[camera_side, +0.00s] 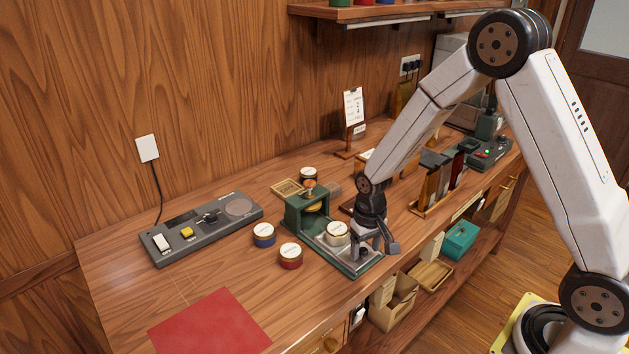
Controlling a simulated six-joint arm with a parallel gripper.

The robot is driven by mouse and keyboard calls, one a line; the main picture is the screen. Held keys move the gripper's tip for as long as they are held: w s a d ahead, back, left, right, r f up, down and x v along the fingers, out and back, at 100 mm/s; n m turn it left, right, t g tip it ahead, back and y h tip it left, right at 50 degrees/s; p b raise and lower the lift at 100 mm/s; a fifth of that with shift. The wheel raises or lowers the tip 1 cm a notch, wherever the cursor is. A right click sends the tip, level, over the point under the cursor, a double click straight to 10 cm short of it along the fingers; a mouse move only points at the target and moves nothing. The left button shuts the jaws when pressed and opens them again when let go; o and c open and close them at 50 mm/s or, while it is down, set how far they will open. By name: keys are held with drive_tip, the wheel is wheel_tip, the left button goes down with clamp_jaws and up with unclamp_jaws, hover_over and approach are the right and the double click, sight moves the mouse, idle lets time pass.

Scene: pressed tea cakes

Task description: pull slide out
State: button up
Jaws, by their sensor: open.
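The green press (300,214) stands on the wooden counter, with a slide (325,243) running out of its front toward the lower right. A round tin or mould with a pale top (337,233) sits on the slide, outside the press frame. My gripper (374,248) is open at the slide's outer end, pointing down. The fingers hide part of that end, and I cannot tell whether they touch the slide or any handle on it.
A blue tin (263,235) and a red tin (290,256) stand left of the slide. A grey control panel (203,227) lies further left, and a red mat (210,325) lies at the front left. A wooden rack (434,190) stands to the right.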

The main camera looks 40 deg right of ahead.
drive_tip(key=shift+r, duration=0.1)
drive_tip(key=shift+r, duration=3.8)
drive_tip(key=shift+s, duration=0.1)
drive_tip(key=s+a+r+n+t, duration=0.2)
drive_tip(key=s+n, duration=0.1)
drive_tip(key=s, duration=0.7)
drive_tip(key=shift+s+a+t, duration=0.25)
drive_tip(key=shift+s+t, duration=0.05)
drive_tip(key=shift+s, duration=0.1)
